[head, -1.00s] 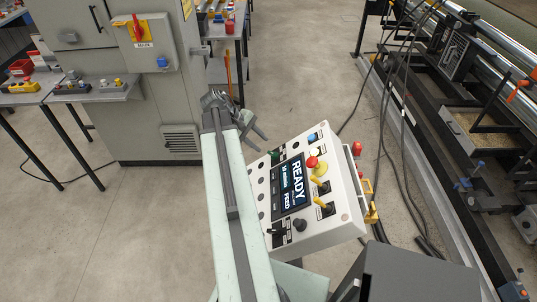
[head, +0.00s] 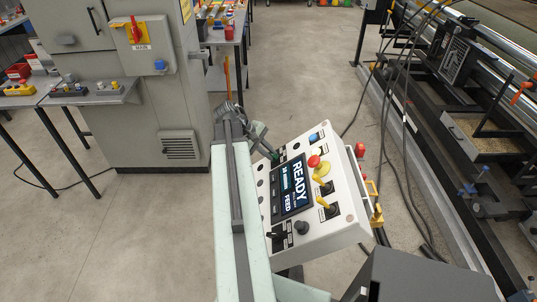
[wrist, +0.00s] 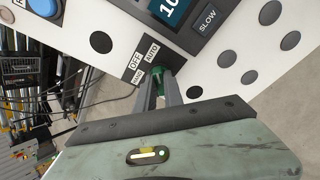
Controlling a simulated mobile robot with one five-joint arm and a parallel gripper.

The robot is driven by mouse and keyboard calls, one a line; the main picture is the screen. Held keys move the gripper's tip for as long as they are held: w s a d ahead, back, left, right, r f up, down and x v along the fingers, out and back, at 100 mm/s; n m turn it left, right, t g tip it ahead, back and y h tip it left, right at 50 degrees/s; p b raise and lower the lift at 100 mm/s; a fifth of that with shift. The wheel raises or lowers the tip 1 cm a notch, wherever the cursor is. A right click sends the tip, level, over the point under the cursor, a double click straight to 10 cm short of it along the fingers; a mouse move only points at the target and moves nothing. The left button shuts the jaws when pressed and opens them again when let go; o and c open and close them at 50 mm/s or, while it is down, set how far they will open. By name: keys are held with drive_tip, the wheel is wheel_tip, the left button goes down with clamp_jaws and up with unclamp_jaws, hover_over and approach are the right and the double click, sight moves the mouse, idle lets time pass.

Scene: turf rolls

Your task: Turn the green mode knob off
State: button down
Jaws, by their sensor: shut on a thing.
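The green mode knob (wrist: 157,74) sits on a black plate on the white control panel, with HAND, OFF and AUTO labels beside it. My gripper (wrist: 160,85) is shut on the knob, its two grey fingers on either side of it. The fingers hide much of the knob, and I cannot tell which label it points to. In the head view, my gripper (head: 270,153) reaches the upper left corner of the panel (head: 345,232). The panel's screen (head: 291,186) reads READY and FEED.
A red mushroom button (head: 314,161), a blue button (head: 314,138) and yellow toggles share the panel. A grey cabinet (head: 160,110) stands behind to the left. Machine rails and cables (head: 400,130) are on the right. Floor is clear in the middle.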

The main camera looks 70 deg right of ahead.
drive_tip(key=shift+a+f, duration=0.1)
drive_tip(key=shift+a, duration=0.05)
drive_tip(key=shift+n, duration=0.3)
drive_tip(key=n, duration=0.3)
drive_tip(key=shift+y, duration=0.3)
drive_tip(key=shift+n+y+p, duration=0.3)
drive_tip(key=shift+n+y, duration=0.1)
drive_tip(key=shift+n, duration=1.9)
drive_tip(key=shift+s, duration=0.1)
drive_tip(key=c, duration=1.4)
unclamp_jaws()
drive_tip(key=shift+c, duration=0.2)
drive_tip(key=shift+d, duration=0.4)
